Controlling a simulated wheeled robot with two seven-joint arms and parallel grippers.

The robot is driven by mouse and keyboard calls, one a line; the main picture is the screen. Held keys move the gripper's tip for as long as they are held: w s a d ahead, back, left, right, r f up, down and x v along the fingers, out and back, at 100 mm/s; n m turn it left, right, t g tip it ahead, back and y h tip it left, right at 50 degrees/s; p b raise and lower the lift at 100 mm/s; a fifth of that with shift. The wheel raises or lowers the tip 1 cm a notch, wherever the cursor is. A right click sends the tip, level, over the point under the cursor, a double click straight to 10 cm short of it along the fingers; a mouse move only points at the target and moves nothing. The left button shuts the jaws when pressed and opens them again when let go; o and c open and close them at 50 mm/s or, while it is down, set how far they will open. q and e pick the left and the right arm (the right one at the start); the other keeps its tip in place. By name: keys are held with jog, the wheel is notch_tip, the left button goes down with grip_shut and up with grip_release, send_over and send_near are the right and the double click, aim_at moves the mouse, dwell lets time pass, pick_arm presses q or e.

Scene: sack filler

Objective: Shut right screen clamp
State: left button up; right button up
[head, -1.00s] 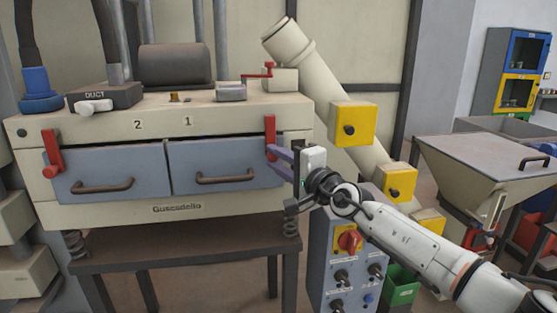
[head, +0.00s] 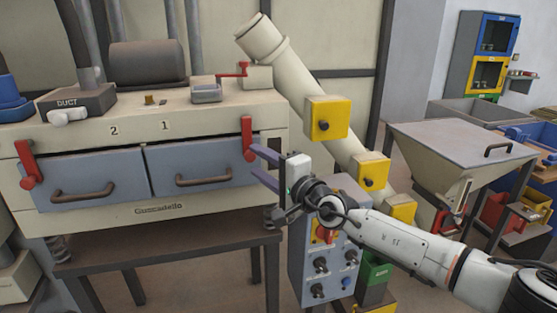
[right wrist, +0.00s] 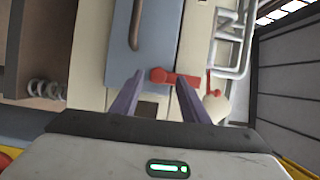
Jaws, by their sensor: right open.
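The right screen clamp (head: 248,138) is a red lever at the right end of the cream screen box, beside the blue drawer (head: 203,165) under number 1. It stands upright in the head view. My right gripper (head: 253,160) is open and empty, its purple fingers pointing at the lower end of this clamp. In the right wrist view the red clamp (right wrist: 172,76) lies just beyond the gap between the open fingertips (right wrist: 158,92). I cannot tell whether a finger touches it. My left gripper is out of view.
A second red clamp (head: 27,168) is at the left end of the box. A red crank (head: 236,70) sits on top behind. A slanted cream pipe (head: 305,80) with yellow boxes, a control panel (head: 312,262) and a hopper (head: 455,148) stand to the right.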

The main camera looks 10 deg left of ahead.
jog(key=p+v, duration=0.1)
jog(key=v, duration=0.6)
jog(key=shift+d, duration=0.1)
